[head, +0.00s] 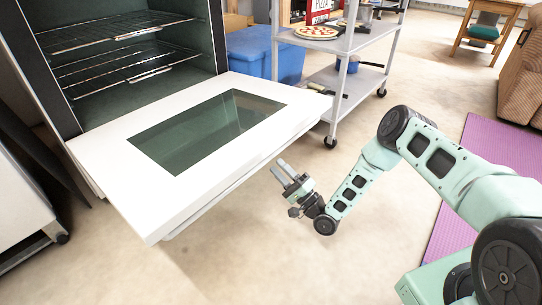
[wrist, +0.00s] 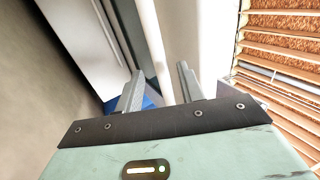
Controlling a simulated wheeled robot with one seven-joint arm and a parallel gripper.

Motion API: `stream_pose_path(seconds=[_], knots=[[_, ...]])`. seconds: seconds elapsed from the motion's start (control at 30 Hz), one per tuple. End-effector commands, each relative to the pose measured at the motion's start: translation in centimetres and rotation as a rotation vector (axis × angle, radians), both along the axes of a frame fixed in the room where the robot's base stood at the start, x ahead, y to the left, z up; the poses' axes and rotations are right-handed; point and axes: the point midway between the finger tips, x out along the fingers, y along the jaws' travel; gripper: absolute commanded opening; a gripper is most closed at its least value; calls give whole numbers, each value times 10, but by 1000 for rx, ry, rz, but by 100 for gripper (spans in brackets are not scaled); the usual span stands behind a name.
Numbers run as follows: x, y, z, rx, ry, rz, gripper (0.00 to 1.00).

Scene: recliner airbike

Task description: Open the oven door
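The oven door (head: 98,163) is white with a dark glass window (head: 205,130). It is folded down, roughly level, in front of the dark green oven cavity (head: 150,95). A pale handle bar (head: 215,203) shows partly under its outer edge. My gripper (head: 281,169) is just outside that edge in the head view, pointing up and left, with its fingers apart and nothing seen held. In the wrist view my gripper (wrist: 160,85) also shows two separated fingers. A pale bar (wrist: 147,35) runs beyond them; I cannot tell whether it is the handle or touches a finger.
Wire racks (head: 110,68) are inside the oven. A grey wheeled cart (head: 345,85) with a pizza (head: 316,32) stands behind the door, beside a blue bin (head: 250,50). A purple mat (head: 500,150) lies at right. Floor around my gripper is clear.

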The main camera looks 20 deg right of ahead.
Motion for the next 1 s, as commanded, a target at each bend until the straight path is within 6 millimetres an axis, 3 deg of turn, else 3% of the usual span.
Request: stream_pose_path(seconds=[0.3,0.5,1.0], knots=[[-55,-37,-32,1,2,-3,38],[-78,-52,-48,0,0,-2,38],[-87,-59,-55,1,-2,-1,38]])
